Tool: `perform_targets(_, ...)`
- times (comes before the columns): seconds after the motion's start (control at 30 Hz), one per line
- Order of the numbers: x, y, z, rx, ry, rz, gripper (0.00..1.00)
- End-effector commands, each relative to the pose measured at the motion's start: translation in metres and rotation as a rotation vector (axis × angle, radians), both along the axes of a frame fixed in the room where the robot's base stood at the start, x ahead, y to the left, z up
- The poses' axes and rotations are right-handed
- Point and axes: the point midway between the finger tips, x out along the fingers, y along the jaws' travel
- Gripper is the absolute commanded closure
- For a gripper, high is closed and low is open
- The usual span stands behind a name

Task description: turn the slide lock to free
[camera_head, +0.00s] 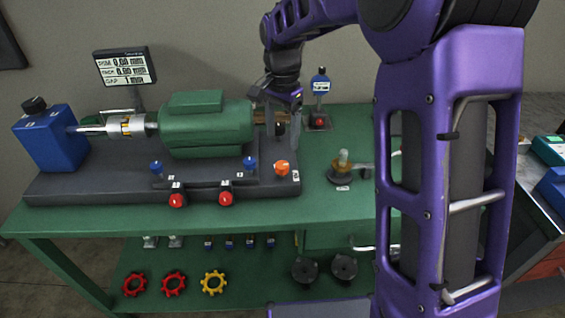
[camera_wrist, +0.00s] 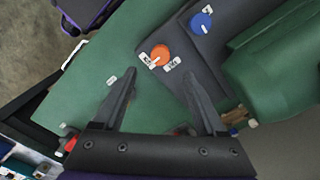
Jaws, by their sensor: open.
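The slide lock appears to be the round orange knob (camera_head: 282,168) at the right end of the dark machine base. It also shows in the wrist view (camera_wrist: 160,53), with a white pointer mark and small white labels beside it, too small to read surely. My gripper (camera_head: 282,132) is above and behind the knob, near the right end of the green motor (camera_head: 206,125). In the wrist view my gripper (camera_wrist: 160,72) has its two fingers wide apart and empty. The knob lies beyond the tips, between their lines, and nothing touches it.
Blue knobs (camera_head: 250,163) and red knobs (camera_head: 226,199) sit along the base front. A blue block (camera_head: 50,138) stands at the left, a gauge display (camera_head: 125,66) behind. A small brass-topped fixture (camera_head: 343,168) stands to the right. The green table (camera_head: 200,218) is clear in front.

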Motion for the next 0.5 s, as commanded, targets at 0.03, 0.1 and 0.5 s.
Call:
perform_targets(0.03, 0.000, 0.000, -0.014, 0.000, 0.003, 0.000, 0.27)
perform_targets(0.1, -0.001, -0.001, -0.030, -0.001, 0.004, 0.000, 0.27)
perform_targets(0.5, 0.000, 0.000, -0.083, 0.000, 0.000, 0.000, 0.27)
